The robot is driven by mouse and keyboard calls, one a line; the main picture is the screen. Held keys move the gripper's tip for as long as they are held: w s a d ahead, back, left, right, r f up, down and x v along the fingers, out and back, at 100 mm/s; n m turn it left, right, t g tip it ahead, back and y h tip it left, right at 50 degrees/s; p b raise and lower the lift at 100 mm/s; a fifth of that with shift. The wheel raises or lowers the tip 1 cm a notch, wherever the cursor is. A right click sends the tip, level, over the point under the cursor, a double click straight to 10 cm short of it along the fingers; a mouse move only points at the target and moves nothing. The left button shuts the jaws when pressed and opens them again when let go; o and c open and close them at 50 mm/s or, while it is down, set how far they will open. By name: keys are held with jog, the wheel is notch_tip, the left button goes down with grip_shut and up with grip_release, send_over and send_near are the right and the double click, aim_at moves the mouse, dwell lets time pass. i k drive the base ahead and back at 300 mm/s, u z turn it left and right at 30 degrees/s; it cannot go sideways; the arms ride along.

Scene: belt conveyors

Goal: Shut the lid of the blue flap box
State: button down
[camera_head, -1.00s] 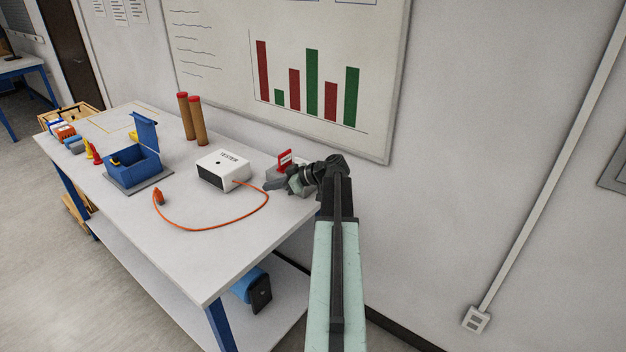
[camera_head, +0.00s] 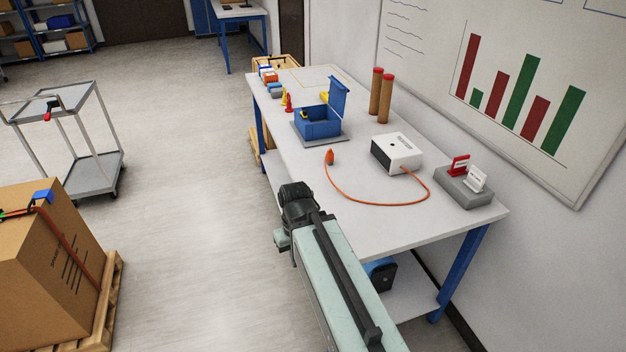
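The blue flap box (camera_head: 318,127) sits on a grey plate (camera_head: 301,141) on the white workbench (camera_head: 390,222). Its lid (camera_head: 340,98) stands up, open, at the box's right back side. A little yellow and dark stuff shows in the opening; I cannot tell what it is. The end of my arm with my gripper (camera_head: 283,240) is at the bench's near left edge, well short of the box and apart from it. The fingers are mostly hidden behind the wrist, so their state does not show.
A white tester box (camera_head: 397,153) with an orange cable (camera_head: 360,201) lies right of the box. Two brown red-topped cylinders (camera_head: 381,98), small red and yellow cones (camera_head: 289,102) and a grey block with switches (camera_head: 469,187) stand around. Left floor holds a cart (camera_head: 95,175) and carton (camera_head: 50,265).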

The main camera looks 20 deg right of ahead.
aim_at(338, 92)
jog(key=k, duration=0.65)
jog(key=u, duration=0.35)
jog(key=i, duration=0.8)
jog(key=u, duration=0.8)
jog(key=i, duration=1.9)
jog(key=z, duration=1.05)
jog(key=k, duration=0.8)
jog(key=z, duration=0.15)
jog(key=i, duration=0.9)
jog(key=u, duration=0.05)
